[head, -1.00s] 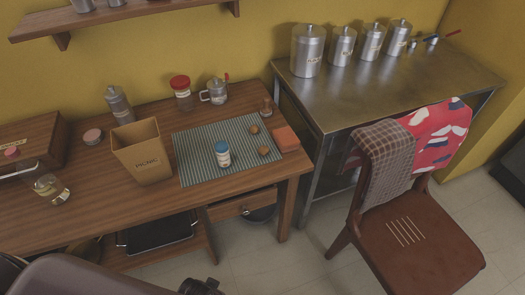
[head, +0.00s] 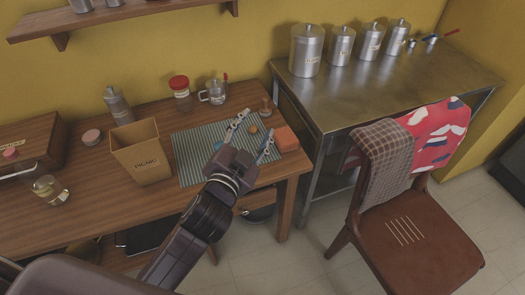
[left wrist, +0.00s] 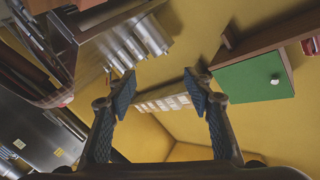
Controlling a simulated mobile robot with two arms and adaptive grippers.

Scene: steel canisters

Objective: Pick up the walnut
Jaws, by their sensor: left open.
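A small brown round thing (head: 253,129), which looks like a walnut, rests on the striped mat (head: 190,160) on the wooden desk. A second small brown thing, seen earlier nearer the mat's front right, is now hidden behind my left gripper. My left gripper (head: 256,128) is open and empty, reaching over the mat from the front. In the head view the walnut shows between its fingertips; I cannot tell the height gap. The left wrist view shows its spread, blue-padded fingers (left wrist: 163,92) with nothing between them. My right gripper is not in view.
An orange-red block (head: 286,138) lies right of the fingers, and a small glass shaker (head: 266,107) stands behind. Steel canisters (head: 307,52) are on the metal table.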

